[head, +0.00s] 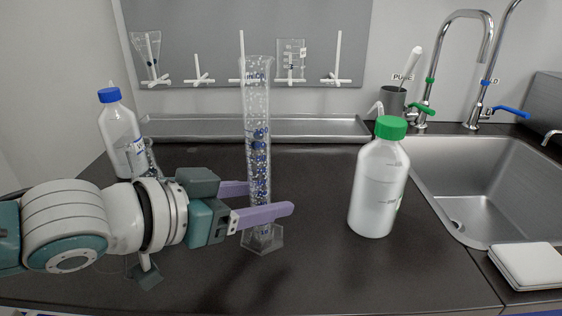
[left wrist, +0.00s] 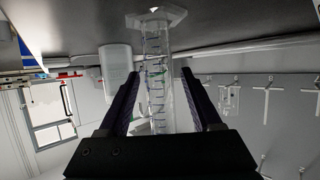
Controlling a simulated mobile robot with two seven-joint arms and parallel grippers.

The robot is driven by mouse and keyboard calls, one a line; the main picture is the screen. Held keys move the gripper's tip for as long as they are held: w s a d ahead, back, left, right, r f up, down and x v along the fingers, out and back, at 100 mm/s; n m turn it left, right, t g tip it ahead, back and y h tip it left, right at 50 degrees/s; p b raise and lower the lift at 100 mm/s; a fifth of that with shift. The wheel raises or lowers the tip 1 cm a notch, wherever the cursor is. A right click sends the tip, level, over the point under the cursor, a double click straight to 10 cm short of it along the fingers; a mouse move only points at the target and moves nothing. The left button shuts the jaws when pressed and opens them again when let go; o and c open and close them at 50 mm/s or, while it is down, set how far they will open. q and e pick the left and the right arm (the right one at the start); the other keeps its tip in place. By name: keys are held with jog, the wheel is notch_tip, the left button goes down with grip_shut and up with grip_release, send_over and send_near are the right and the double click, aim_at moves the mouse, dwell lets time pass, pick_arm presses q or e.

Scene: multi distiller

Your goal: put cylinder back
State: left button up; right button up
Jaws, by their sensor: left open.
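A tall clear graduated cylinder (head: 258,130) with blue marks stands upright on its hexagonal foot on the dark counter. My left gripper (head: 265,198) comes in from the left at the cylinder's lower part. Its two purple fingers are open, one on the near side and one on the far side of the cylinder. In the left wrist view the cylinder (left wrist: 156,75) appears upside down between the fingers (left wrist: 160,80), with a visible gap to the finger on the right. My right gripper is not in view.
A white bottle with a green cap (head: 378,185) stands to the right, and a blue-capped bottle (head: 121,135) stands behind my left arm. A pegged drying rack (head: 210,40) hangs above a metal trough (head: 320,127). A sink (head: 470,170) and a white pad (head: 528,265) are at right.

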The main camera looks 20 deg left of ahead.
pick_arm(q)
jog(key=p+v, duration=0.2)
jog(key=v, duration=0.7)
jog(key=s+f+n+g+y, duration=0.2)
jog(key=s+g+y, duration=0.1)
jog(key=s, duration=0.6)
jog(key=s+a+f+n+g+y, duration=0.1)
jog(key=s+f+g+y, duration=0.2)
jog(key=s, duration=0.6)
jog(key=shift+a+n+g, duration=0.15)
jog(key=shift+n+g, duration=0.25)
jog(key=shift+g, duration=0.7)
